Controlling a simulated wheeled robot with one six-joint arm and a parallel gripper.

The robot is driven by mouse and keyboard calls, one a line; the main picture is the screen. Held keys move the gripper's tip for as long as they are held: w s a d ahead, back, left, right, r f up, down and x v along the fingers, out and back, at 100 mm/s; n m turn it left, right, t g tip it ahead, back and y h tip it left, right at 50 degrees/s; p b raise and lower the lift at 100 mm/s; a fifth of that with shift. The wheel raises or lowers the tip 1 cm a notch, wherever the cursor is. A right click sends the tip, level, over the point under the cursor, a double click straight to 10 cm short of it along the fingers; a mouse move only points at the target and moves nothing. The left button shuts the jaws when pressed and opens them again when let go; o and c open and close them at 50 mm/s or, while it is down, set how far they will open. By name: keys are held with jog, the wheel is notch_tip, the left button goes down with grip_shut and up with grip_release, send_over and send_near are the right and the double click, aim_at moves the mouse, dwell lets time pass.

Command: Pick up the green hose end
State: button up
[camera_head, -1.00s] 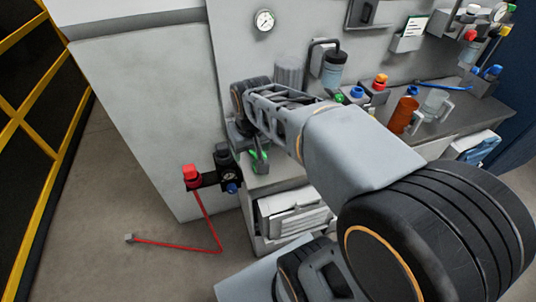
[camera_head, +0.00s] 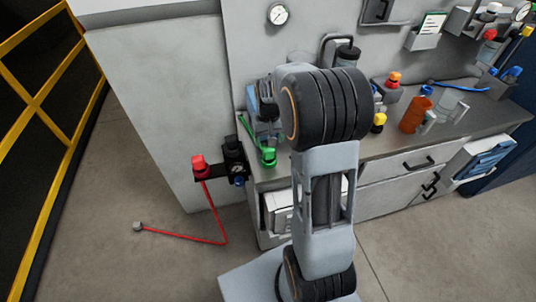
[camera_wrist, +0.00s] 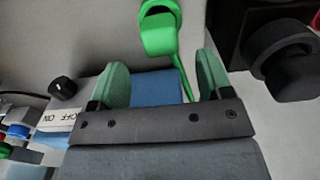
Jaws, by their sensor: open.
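The green hose end (camera_head: 268,157) hangs at the left front edge of the grey counter in the head view, with its thin green hose running up and left. In the wrist view the green hose end (camera_wrist: 160,32) is at the top centre, beyond my fingertips. Its thin tail reaches down beside the inner side of the right finger; I cannot tell whether they touch. My gripper (camera_wrist: 161,76) is open, with one green-padded finger on each side and no object held. In the head view my gripper is partly hidden behind my wrist.
A red valve knob (camera_head: 198,163) with a red hose (camera_head: 190,237) trailing to the floor is left of the counter (camera_head: 450,133). A black knob (camera_wrist: 63,88) beside an OFF label shows in the wrist view.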

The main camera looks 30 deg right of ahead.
aim_at(268, 149)
jog(key=shift+f+p, duration=0.45)
jog(key=shift+f, duration=2.5)
jog(key=shift+c, duration=0.3)
jog(key=c, duration=1)
jog(key=shift+r, duration=0.15)
jog(key=shift+r, duration=0.5)
jog(key=s+d+r+b, duration=0.2)
jog(key=s+d+r, duration=0.7)
jog(key=d+r, duration=0.1)
jog(key=shift+s+d+r, duration=0.15)
jog(key=shift+s+r, duration=0.1)
jog(key=shift+r, duration=0.65)
